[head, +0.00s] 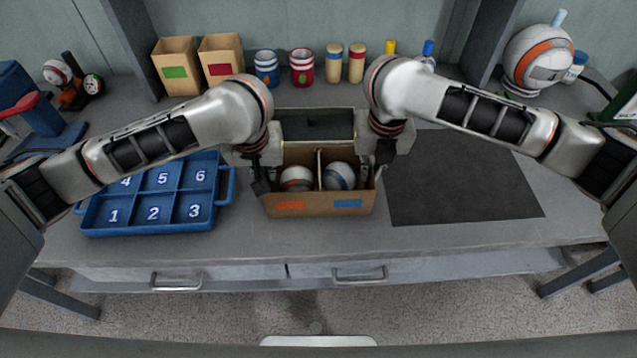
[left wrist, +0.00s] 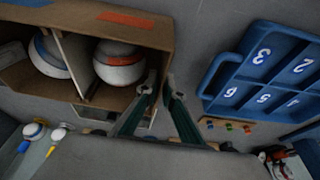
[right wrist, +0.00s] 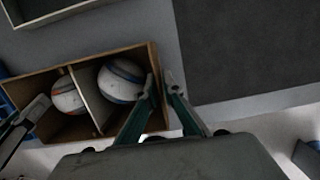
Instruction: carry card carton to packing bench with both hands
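The brown card carton (head: 320,208) sits near the front middle of the grey bench, with an orange and a blue mark on its front. A divider splits it into two compartments. An orange-striped ball (head: 296,178) lies in the left one and a blue-striped ball (head: 339,176) in the right one. My left gripper (left wrist: 161,78) is closed on the left wall, one finger inside and one outside. My right gripper (right wrist: 159,80) is closed the same way on the right wall. I cannot tell whether the carton's base touches the bench.
A blue numbered tray (head: 226,188) stands left of the carton. A dark mat (head: 465,180) lies bare on the right. An open tray with a dark inside (head: 318,126) is behind the carton. Small boxes (head: 176,70), striped cups (head: 302,68) and bottles line the back.

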